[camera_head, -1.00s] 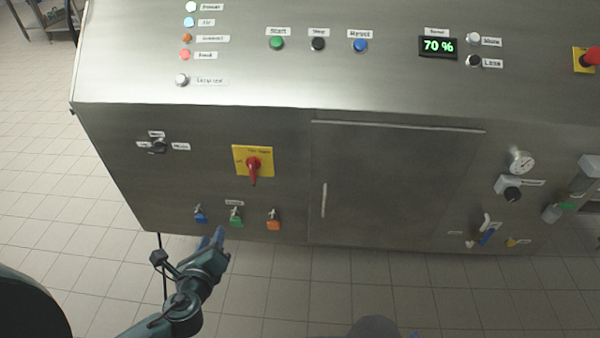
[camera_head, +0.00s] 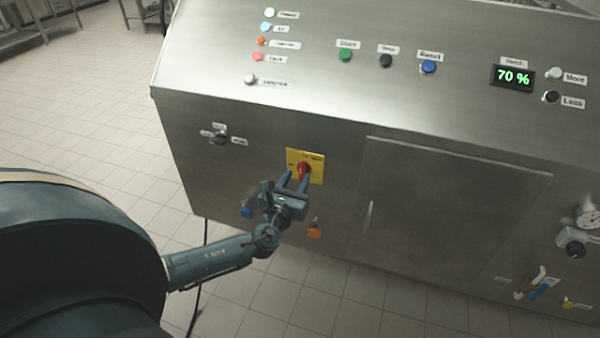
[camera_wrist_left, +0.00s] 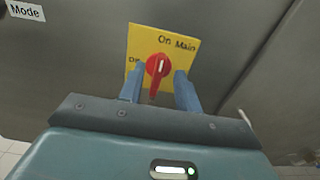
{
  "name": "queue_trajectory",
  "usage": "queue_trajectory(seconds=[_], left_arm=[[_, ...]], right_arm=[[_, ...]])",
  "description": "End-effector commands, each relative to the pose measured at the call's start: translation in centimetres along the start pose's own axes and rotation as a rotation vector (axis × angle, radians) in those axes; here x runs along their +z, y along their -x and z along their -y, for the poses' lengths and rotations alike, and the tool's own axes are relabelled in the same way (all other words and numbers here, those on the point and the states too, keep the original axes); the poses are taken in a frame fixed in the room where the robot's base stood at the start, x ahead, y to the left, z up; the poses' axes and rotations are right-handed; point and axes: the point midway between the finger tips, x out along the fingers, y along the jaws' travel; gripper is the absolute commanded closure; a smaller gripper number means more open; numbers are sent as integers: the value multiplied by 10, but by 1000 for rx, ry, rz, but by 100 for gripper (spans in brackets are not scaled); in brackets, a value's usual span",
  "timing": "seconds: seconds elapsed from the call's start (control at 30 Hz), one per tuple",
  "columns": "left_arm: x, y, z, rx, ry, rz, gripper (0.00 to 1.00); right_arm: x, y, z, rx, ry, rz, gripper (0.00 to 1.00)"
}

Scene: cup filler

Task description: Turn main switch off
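The main switch is a red rotary handle (camera_head: 304,168) on a yellow plate (camera_head: 318,160) on the front panel of the steel cabinet. In the left wrist view the red handle (camera_wrist_left: 158,68) sits on the yellow plate (camera_wrist_left: 175,38) marked "On" and "Main", with a partly hidden label at its left. The handle's grip points downward. My left gripper (camera_head: 293,181) is at the switch, its blue fingers open on either side of the handle; the left wrist view shows gaps between handle and fingers (camera_wrist_left: 158,85). The right gripper is not in view.
A mode knob (camera_head: 218,138) is at the upper left. A cabinet door (camera_head: 450,205) is to the right. Buttons line the sloped top.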

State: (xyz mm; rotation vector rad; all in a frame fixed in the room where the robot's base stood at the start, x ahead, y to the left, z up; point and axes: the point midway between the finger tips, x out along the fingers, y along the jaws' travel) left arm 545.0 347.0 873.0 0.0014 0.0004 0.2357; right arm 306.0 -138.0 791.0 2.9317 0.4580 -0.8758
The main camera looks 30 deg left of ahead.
Motion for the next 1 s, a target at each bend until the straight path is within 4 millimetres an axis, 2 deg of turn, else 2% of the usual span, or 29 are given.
queue_trajectory(seconds=[0.1,0.2,0.57,1.0], left_arm=[[0,-18,0,1,0,1,66],[0,-26,0,1,1,1,66],[0,-31,0,0,1,-1,66],[0,-30,0,0,1,-1,100]], right_arm=[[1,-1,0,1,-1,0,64],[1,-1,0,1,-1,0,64],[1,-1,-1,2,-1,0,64],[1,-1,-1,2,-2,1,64]])
